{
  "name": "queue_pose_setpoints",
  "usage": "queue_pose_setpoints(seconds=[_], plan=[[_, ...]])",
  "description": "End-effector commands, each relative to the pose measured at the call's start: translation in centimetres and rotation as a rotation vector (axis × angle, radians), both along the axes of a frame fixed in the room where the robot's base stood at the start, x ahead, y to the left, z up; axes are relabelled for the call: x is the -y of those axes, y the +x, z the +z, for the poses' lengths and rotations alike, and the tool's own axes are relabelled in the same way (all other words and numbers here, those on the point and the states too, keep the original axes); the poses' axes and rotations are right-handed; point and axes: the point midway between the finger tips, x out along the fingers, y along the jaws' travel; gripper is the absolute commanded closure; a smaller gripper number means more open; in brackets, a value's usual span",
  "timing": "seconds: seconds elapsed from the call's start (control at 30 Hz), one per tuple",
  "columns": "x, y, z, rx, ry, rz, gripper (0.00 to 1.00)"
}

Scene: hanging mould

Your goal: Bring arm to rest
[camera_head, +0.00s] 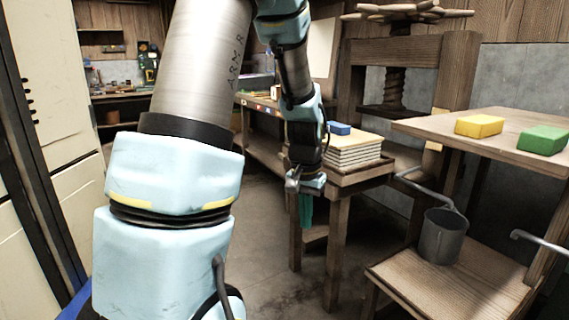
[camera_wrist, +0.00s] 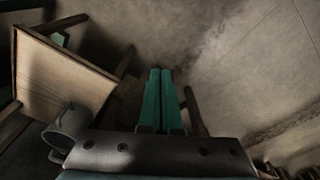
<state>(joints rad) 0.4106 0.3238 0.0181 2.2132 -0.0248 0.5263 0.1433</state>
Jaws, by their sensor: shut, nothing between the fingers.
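My gripper (camera_head: 306,208) hangs at the end of my arm, pointing down, in front of the wooden bench in the head view. Its teal fingers also show in the wrist view (camera_wrist: 161,98), side by side and closed together with nothing between them. The fingers are over bare floor, with the bench legs behind them in the head view. My pale blue and grey arm fills the left middle of the head view and hides part of the room.
A wooden press (camera_head: 455,85) stands at the back right. A stack of sheets with a blue block (camera_head: 340,128) sits on the bench. Yellow (camera_head: 479,126) and green (camera_head: 543,139) blocks lie on a shelf above a grey mug (camera_head: 442,238). The floor (camera_head: 275,265) between is clear.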

Motion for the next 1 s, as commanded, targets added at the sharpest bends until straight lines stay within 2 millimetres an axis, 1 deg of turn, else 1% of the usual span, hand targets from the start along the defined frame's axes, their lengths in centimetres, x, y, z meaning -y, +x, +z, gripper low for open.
queue_pose_setpoints(seconds=[0.03, 0.1, 0.2, 0.4, 0.47, 0.67, 0.77, 0.87, 0.9, 1.0], plan=[[-2.5, -1.0, 0.7, 0.01, -0.006, 0.066, 1.0], [-5.2, -2.4, 1.3, 0.021, -0.011, 0.146, 1.0], [-8.4, -4.5, 1.9, 0.033, -0.017, 0.249, 1.0], [-13.2, -8.9, 2.5, 0.058, -0.025, 0.429, 1.0], [-13.0, -8.7, 4.3, 0.058, -0.025, 0.423, 1.0], [-12.9, -8.6, 8.0, 0.056, -0.025, 0.419, 1.0], [-12.9, -8.6, 10.4, 0.056, -0.025, 0.418, 1.0], [-12.9, -8.6, 13.2, 0.056, -0.025, 0.417, 1.0], [-12.9, -8.6, 14.6, 0.056, -0.025, 0.417, 1.0], [-12.9, -8.6, 17.8, 0.056, -0.025, 0.417, 1.0]])
